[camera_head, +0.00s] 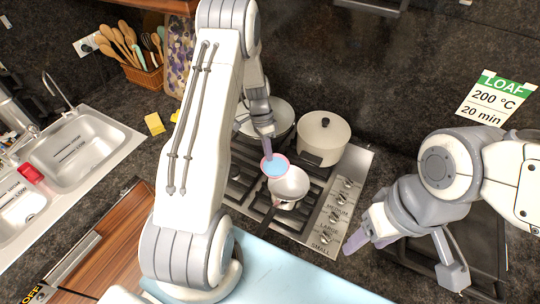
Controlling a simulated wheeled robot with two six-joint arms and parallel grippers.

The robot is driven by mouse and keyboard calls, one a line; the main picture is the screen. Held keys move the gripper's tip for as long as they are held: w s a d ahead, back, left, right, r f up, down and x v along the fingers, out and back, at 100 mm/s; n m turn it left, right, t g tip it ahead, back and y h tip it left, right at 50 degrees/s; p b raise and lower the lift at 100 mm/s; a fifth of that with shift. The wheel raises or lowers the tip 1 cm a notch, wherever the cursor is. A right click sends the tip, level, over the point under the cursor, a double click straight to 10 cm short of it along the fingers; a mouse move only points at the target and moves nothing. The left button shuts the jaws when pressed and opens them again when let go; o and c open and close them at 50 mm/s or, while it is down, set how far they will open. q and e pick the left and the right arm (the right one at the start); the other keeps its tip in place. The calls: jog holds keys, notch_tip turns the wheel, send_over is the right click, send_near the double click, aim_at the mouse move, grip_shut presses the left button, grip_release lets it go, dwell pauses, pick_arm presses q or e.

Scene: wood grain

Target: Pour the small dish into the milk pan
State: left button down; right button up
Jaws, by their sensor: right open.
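The small dish (274,166) has a pink rim and a light blue inside. My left gripper (264,140) reaches down from above and is shut on its far edge. The dish is tilted with its inside toward the camera, above the back left part of the milk pan's rim. I cannot tell whether anything is leaving the dish. My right gripper (405,258) is open and empty, right of the stove.
A lidded cream pot (323,138) stands behind the milk pan, and another pan (270,117) is at the back left of the stove (333,206). A sink (72,152) and a yellow sponge (154,124) are to the left. A light blue surface (290,278) lies in front.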

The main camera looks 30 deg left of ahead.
pick_arm(q)
notch_tip(320, 180, down, 2)
jog(key=shift+d+y+b, duration=0.15)
jog(key=shift+y+b, duration=0.35)
jog(key=shift+y, duration=0.1)
jog(key=shift+s+r+t+y+p, duration=0.1)
jog(key=shift+r+t+y+p, duration=0.2)
jog(key=shift+r+y+p, duration=0.3)
jog(key=shift+d+r+y, duration=0.15)
jog(key=shift+r+y, duration=0.05)
jog(key=shift+y, duration=0.1)
jog(key=shift+r+t+y, duration=0.25)
jog(key=shift+t+y, duration=0.05)
jog(key=shift+y, duration=0.2)
